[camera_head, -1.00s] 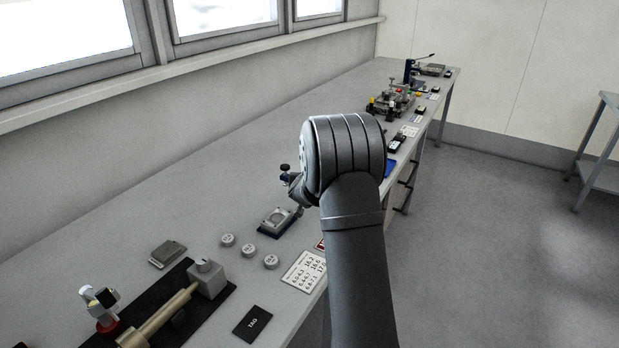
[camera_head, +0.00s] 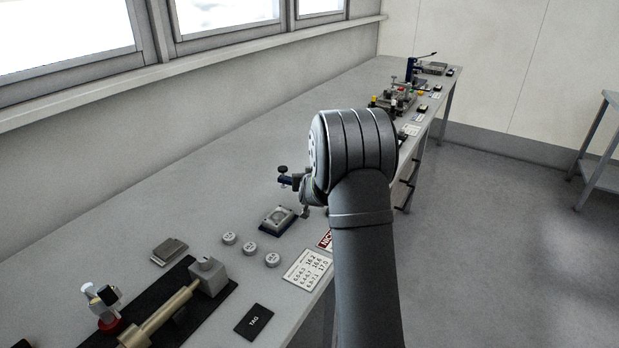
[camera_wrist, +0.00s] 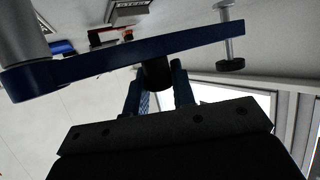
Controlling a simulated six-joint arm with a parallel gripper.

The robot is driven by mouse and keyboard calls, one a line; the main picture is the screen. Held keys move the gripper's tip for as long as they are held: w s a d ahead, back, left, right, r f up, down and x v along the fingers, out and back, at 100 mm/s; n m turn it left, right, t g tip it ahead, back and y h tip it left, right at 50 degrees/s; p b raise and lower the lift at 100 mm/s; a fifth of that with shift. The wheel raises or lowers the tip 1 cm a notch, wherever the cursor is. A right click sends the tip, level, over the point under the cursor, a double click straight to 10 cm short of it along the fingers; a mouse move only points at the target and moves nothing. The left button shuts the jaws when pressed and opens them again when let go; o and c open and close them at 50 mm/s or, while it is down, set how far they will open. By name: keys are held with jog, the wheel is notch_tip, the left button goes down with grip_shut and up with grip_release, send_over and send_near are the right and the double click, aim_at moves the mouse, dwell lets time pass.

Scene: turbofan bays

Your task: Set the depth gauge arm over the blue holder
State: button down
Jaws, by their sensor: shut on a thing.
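My gripper (camera_wrist: 158,92) is shut on the dark knob under the depth gauge arm (camera_wrist: 120,62), a blue bar. In the wrist view, a silver screw with a dark foot is at the bar's right end and a thick grey cylinder at its left. In the head view, the end of the blue arm (camera_head: 287,181) shows above the bench, and my wrist hides the rest and my gripper. A grey block with a round recess on a dark blue base (camera_head: 277,219), possibly the blue holder, is on the bench below and left of it. The arm appears raised.
Several round grey pucks (camera_head: 249,248) and a number card (camera_head: 307,269) are near the dark-based block. A black tray (camera_head: 218,287) with a brass rod is nearer. Fixtures (camera_head: 397,98) stand farther back. The bench's back left is clear.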

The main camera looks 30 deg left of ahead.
jog(key=shift+r, duration=0.1)
jog(key=c, duration=1.2)
grip_release()
jog(key=shift+s, duration=0.1)
jog(key=v, duration=1.7)
jog(key=shift+r, duration=0.15)
